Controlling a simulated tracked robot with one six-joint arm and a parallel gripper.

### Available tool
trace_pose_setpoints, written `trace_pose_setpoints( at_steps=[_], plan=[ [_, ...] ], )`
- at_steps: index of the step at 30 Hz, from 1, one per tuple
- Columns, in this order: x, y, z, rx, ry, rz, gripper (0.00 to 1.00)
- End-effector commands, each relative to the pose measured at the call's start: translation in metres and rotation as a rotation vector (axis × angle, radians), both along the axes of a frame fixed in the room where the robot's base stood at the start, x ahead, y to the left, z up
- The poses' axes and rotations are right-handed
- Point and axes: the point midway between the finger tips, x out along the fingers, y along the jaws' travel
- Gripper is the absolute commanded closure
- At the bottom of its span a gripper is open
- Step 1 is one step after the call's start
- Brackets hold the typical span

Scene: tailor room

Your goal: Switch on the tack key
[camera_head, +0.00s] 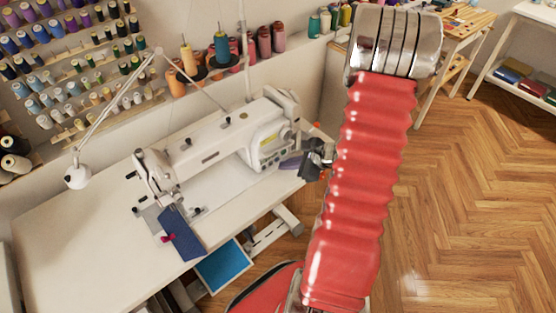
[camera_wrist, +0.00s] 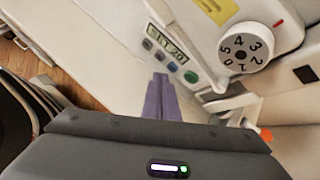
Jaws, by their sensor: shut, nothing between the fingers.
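The white sewing machine (camera_head: 225,140) stands on the table, with its control panel at the right end of its body. The wrist view shows the panel's small lit display (camera_wrist: 167,40), a row of small bluish keys (camera_wrist: 160,56) below it and a green round button (camera_wrist: 191,77). No key label is readable, so I cannot tell which is the tack key. My gripper (camera_wrist: 160,76) has its purple fingers together, empty, pointing at the panel. The fingertips appear just below the key row in the wrist view; contact cannot be told. In the head view the fingers (camera_head: 291,162) are beside the machine's right end.
A numbered dial (camera_wrist: 241,54) sits right of the keys. Blue fabric (camera_head: 182,233) hangs at the needle end. A white lamp (camera_head: 78,177) stands at left. Thread spools (camera_head: 190,62) line the ledge behind. The white table (camera_head: 75,240) is mostly bare at left front.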

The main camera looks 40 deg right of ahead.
Motion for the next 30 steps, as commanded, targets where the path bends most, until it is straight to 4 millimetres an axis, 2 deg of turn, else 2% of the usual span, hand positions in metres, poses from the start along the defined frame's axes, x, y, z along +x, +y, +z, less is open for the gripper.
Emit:
trace_pose_setpoints(
  at_steps=[30],
  plan=[
    [0.0091,0.0001,0.0011,0.000,0.000,0.000,1.00]
  ],
)
